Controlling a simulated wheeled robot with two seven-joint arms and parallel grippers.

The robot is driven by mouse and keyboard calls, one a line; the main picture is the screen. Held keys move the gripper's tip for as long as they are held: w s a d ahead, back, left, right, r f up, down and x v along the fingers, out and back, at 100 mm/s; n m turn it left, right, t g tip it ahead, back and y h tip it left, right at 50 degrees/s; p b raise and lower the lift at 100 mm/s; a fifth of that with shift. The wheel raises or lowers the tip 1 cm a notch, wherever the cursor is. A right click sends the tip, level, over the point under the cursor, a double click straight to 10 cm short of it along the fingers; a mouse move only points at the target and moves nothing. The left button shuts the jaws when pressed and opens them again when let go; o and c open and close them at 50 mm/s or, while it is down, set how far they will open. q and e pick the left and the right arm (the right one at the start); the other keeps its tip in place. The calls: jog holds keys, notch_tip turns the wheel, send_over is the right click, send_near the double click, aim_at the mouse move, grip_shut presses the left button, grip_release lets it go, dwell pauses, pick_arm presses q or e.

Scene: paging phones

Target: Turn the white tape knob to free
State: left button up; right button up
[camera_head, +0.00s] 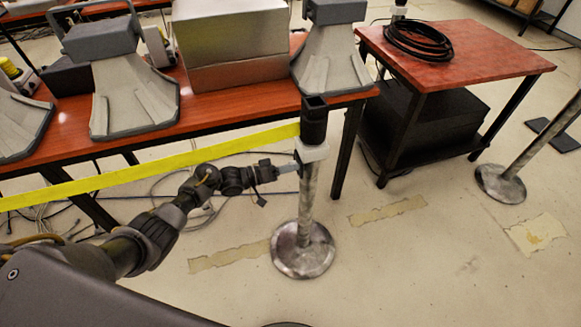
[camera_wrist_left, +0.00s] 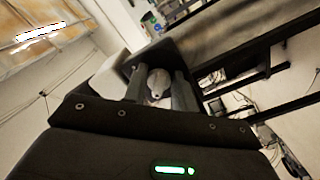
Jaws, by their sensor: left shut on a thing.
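A metal post (camera_head: 306,205) stands on a round base with a black head (camera_head: 314,122) on top. A white collar (camera_head: 311,151) sits just under the head, and a yellow tape (camera_head: 150,170) runs from the head to the left. My left gripper (camera_head: 294,167) reaches in from the left at the collar's side. In the left wrist view, its two fingers (camera_wrist_left: 160,88) are shut on the small white knob (camera_wrist_left: 158,80), which shows between them. The knob itself is too small to make out in the head view, and its turn position cannot be read. My right gripper is not in view.
A red-topped table (camera_head: 225,110) with grey horn speakers (camera_head: 130,85) and a metal box (camera_head: 235,45) stands behind the tape. A smaller table (camera_head: 490,60) holds a coiled black cable (camera_head: 418,40). Another post base (camera_head: 500,184) stands right. Front floor is clear.

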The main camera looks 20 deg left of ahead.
pick_arm(q)
jog(key=o, duration=1)
jog(key=shift+c, duration=0.2)
jog(key=v, duration=1.1)
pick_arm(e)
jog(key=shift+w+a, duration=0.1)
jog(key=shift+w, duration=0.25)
pick_arm(q)
jog(key=shift+d, duration=0.1)
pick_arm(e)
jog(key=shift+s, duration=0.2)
